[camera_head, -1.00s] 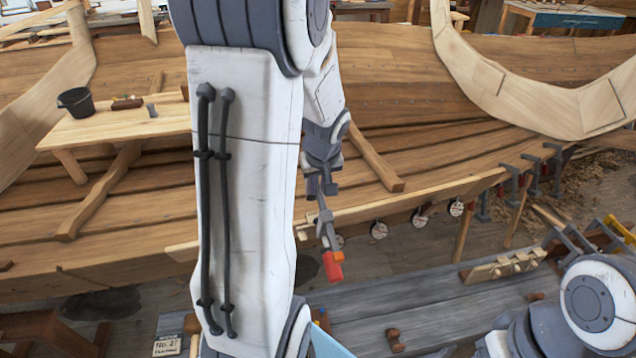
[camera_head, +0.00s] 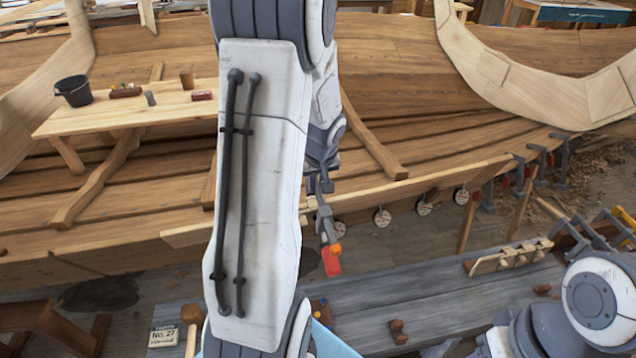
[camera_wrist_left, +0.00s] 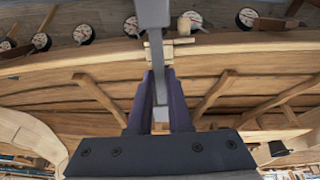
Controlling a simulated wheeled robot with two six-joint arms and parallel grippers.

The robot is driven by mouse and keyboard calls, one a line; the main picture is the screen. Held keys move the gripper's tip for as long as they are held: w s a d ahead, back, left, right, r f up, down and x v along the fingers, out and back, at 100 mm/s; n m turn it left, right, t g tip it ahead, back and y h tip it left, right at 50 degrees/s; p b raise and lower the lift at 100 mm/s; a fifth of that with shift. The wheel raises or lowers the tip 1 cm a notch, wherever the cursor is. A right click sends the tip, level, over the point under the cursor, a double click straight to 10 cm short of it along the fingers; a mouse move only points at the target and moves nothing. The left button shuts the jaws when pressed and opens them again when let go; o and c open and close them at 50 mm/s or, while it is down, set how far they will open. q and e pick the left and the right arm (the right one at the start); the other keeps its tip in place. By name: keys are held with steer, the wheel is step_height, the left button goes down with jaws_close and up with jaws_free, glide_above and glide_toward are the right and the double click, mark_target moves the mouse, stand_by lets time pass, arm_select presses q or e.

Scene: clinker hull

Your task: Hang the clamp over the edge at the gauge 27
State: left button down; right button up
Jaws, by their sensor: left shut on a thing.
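The clamp (camera_head: 326,232) is a grey bar with an orange part and a red handle end. My left gripper (camera_head: 319,186) is shut on it, and it hangs down in front of the hull's plank edge (camera_head: 410,190). In the left wrist view my left gripper's purple fingers (camera_wrist_left: 162,100) close around the clamp's grey bar (camera_wrist_left: 152,12). Round white gauges (camera_head: 382,217) hang in a row below the edge; they also show in the wrist view (camera_wrist_left: 83,34). Their numbers are too small to read. A sign (camera_head: 163,337) reads No. 27. My right gripper is out of view.
Several clamps (camera_head: 488,195) hang on the edge farther right. A grey bench (camera_head: 460,300) with a notched wooden rack (camera_head: 510,258) stands below. A wooden table (camera_head: 110,120) at left holds a black bucket (camera_head: 73,90) and small items. My left forearm hides part of the hull.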

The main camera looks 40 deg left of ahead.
arm_select(q)
steer(key=shift+b+x, duration=1.85)
steer(key=shift+x, duration=0.45)
steer(key=shift+w+a, duration=0.1)
steer(key=shift+w+a+f+b, duration=0.1)
steer(key=shift+f+b, duration=0.25)
steer(key=shift+b, duration=0.1)
steer(key=shift+d+f, duration=0.1)
steer(key=shift+d, duration=0.1)
steer(key=c, duration=0.8)
jaws_free()
steer(key=shift+c, duration=0.2)
steer(key=shift+o, duration=0.4)
steer(key=shift+s, duration=0.2)
steer(key=b+v, duration=0.1)
steer(key=v, duration=0.9)
steer(key=shift+d+r, duration=0.1)
steer(key=shift+r, duration=0.15)
